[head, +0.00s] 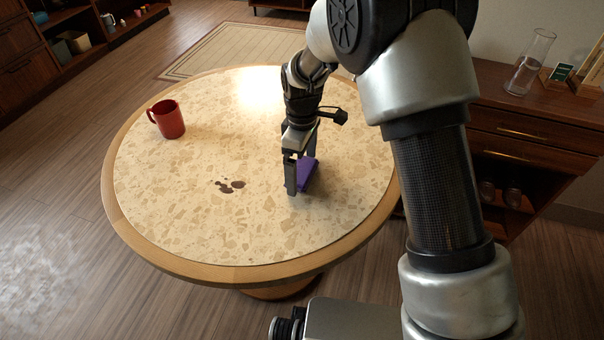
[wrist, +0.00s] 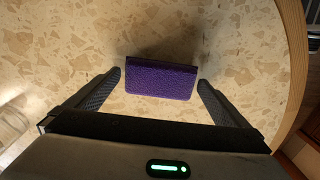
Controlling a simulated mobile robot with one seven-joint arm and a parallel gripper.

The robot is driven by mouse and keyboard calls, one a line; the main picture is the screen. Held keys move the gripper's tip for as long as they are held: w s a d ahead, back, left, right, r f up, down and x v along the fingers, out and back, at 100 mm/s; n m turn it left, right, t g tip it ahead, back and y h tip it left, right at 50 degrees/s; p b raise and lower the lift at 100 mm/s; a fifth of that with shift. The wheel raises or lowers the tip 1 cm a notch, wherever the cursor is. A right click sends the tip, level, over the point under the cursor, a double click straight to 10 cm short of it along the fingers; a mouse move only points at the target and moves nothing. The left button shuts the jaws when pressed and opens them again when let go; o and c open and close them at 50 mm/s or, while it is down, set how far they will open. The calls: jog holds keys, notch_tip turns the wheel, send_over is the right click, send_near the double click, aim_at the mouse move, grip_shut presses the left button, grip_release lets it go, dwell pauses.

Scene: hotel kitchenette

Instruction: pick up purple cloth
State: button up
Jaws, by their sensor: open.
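The purple cloth (head: 307,173) lies on the round speckled table (head: 240,225), right of its middle. In the wrist view the folded purple cloth (wrist: 160,79) shows as a flat block between and slightly beyond the fingertips. My gripper (head: 300,180) is open and points down at the cloth, with a finger hiding part of it in the head view. In the wrist view my gripper (wrist: 158,84) has one finger on each side of the cloth, with small gaps.
A red mug (head: 168,119) stands at the table's left. A sideboard (head: 515,115) with a glass carafe (head: 529,62) stands at the right. The table's front is clear.

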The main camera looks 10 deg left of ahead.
aim_at(301, 169)
jog(key=c, duration=0.9)
jog(key=shift+r, duration=0.15)
jog(key=shift+c, duration=0.2)
notch_tip(301, 169, up, 10)
jog(key=p, duration=0.2)
jog(key=shift+o, duration=1.2)
jog(key=shift+c, duration=0.7)
jog(key=shift+a+p, duration=0.1)
jog(key=shift+p, duration=0.2)
